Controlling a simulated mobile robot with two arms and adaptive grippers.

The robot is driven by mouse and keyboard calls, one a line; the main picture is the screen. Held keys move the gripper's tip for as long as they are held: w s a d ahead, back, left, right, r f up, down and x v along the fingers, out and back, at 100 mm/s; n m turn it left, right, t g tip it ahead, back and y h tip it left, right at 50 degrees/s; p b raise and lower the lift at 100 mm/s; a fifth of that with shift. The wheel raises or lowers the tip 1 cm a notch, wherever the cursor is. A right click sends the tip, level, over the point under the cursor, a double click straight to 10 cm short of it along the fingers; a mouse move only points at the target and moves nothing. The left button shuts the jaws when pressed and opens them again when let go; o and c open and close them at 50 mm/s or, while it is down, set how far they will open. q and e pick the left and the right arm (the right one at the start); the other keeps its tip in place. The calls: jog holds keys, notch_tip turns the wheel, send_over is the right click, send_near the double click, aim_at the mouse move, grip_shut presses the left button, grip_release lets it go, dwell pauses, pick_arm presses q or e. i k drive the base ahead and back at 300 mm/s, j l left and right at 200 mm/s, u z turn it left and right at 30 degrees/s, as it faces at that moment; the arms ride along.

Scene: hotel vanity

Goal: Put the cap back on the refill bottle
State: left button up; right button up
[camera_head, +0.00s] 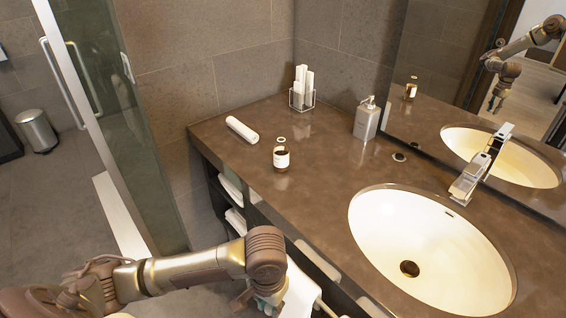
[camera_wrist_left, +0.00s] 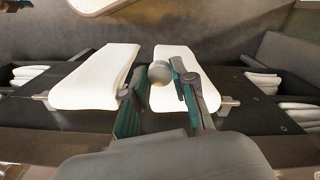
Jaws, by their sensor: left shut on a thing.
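The refill bottle (camera_head: 281,160) is small and amber with a white label. It stands upright on the counter, left of the sink, and its neck looks uncapped. My left gripper (camera_head: 270,300) is low at the counter's front edge, well apart from the bottle and nearer the camera. In the left wrist view the gripper (camera_wrist_left: 155,85) is shut on a small round greyish thing, which looks like the cap (camera_wrist_left: 160,73). The cap cannot be made out in the head view. My right gripper is not directly in view.
White towels (camera_head: 299,292) hang at the counter front by my left gripper. A white cylinder (camera_head: 241,130) lies beside the bottle. A glass door (camera_head: 140,110) stands left.

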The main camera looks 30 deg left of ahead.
aim_at(281, 150)
jog(key=z, duration=0.3)
jog(key=j+z, duration=0.45)
jog(key=j, duration=0.2)
jog(key=j+z, duration=0.45)
jog(key=j, duration=0.25)
jog(key=k+j, duration=0.1)
jog(key=j, duration=0.4)
jog(key=k+j, duration=0.1)
jog(key=j, duration=0.4)
jog(key=k+j+z, duration=0.1)
jog(key=j, duration=0.4)
jog(key=k+j, duration=0.1)
jog(key=j, duration=0.4)
